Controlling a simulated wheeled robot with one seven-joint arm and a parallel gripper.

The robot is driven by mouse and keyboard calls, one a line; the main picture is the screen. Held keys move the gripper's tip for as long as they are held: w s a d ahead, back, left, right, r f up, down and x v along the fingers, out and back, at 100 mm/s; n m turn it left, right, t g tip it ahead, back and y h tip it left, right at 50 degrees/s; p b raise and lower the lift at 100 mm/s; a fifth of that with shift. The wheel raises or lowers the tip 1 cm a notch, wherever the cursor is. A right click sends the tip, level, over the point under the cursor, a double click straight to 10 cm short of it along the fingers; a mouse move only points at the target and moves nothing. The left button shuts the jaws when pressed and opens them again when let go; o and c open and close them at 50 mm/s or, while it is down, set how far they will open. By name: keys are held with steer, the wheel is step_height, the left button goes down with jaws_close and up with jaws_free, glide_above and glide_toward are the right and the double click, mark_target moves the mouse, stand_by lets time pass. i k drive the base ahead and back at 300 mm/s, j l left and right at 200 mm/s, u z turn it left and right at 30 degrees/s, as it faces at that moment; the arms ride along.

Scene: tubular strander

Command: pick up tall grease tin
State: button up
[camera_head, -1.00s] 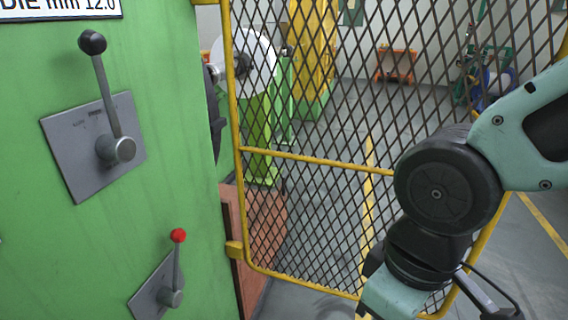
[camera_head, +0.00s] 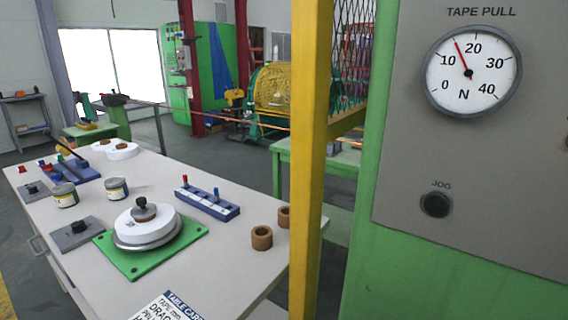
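Two small tins with dark lids and printed labels stand upright on the table. One tin (camera_head: 65,196) is at the left and the other tin (camera_head: 116,190) is just to its right, apart from it. The left one looks slightly larger, but I cannot tell surely which is the tall grease tin. My gripper is not in view, so its state and distance from the tins are hidden.
The pale table (camera_head: 250,270) also bears a green plate (camera_head: 133,262) with a white disc, blue blocks (camera_head: 207,204), a grey plate (camera_head: 77,233) and brown rings (camera_head: 262,238). A yellow post (camera_head: 308,160) and green gauge cabinet (camera_head: 480,180) stand at the right.

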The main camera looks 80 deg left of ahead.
mark_target(116, 187)
steer(key=u, duration=3.5)
steer(key=k, duration=0.6)
steer(key=i+j+z, duration=0.1)
steer(key=z, duration=1.15)
steer(key=i+j, duration=0.2)
steer(key=j, duration=0.3)
steer(key=i+j, duration=0.15)
steer(key=j, duration=0.35)
steer(key=i+j, duration=0.2)
steer(key=j, duration=0.35)
steer(key=i+j, duration=0.15)
steer(key=j, duration=0.35)
steer(key=i+j, duration=0.2)
steer(key=j, duration=0.3)
steer(key=i+j, duration=0.15)
steer(key=j, duration=0.35)
steer(key=i+j, duration=0.2)
steer(key=j, duration=0.35)
steer(key=i+j, duration=0.15)
steer(key=j, duration=0.35)
